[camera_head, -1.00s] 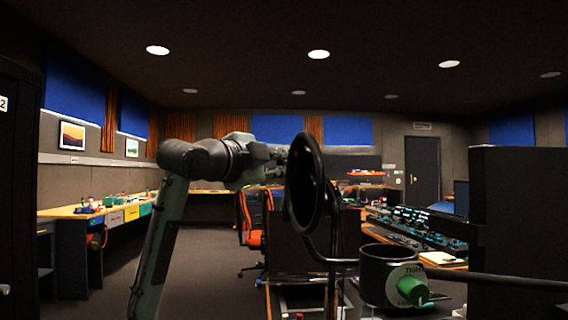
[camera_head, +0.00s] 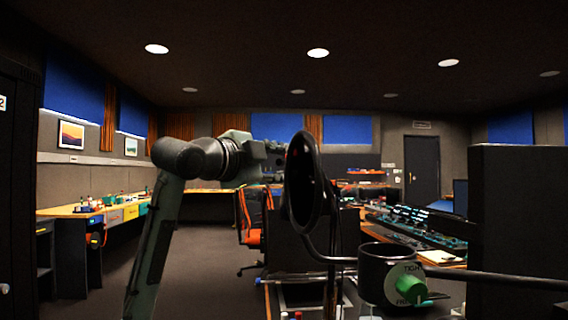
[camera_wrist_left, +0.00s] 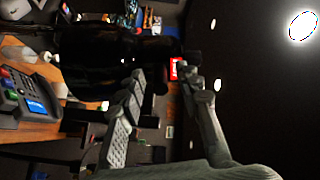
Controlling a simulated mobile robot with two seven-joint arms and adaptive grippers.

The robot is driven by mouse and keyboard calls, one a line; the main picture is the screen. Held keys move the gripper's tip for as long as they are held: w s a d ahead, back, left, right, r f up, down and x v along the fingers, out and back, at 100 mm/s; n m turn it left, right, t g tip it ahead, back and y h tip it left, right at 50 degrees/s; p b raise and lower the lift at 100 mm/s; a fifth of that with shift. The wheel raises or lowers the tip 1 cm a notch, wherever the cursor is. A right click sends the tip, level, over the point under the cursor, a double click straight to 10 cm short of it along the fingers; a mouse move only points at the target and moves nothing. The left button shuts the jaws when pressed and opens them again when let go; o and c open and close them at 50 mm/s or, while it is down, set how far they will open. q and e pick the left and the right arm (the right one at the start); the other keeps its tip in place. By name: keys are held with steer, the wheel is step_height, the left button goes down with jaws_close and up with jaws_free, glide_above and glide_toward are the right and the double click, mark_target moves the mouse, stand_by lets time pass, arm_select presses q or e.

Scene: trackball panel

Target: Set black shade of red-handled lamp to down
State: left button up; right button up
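The lamp's black shade (camera_head: 306,195) stands in the middle of the head view, tilted, with its rim seen nearly edge-on. A thin dark arm runs from it down to a black cup-like joint (camera_head: 375,265) with a green knob (camera_head: 411,290). My left gripper (camera_head: 277,165) is just left of the shade's upper part; its tips are partly hidden, and I cannot tell whether they touch it. In the left wrist view the left gripper (camera_wrist_left: 160,98) has its two fingers spread, with a small red part (camera_wrist_left: 177,68) beyond their tips. My right gripper is not in view.
A console (camera_head: 425,225) and a tall black panel (camera_head: 515,230) stand at the right. A long workbench (camera_head: 75,211) lines the left wall. The floor between is clear.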

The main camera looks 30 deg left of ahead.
arm_select(q)
steer(key=s+a, duration=0.1)
steer(key=s, duration=1)
steer(key=shift+s+a, duration=0.15)
steer(key=shift+s, duration=0.05)
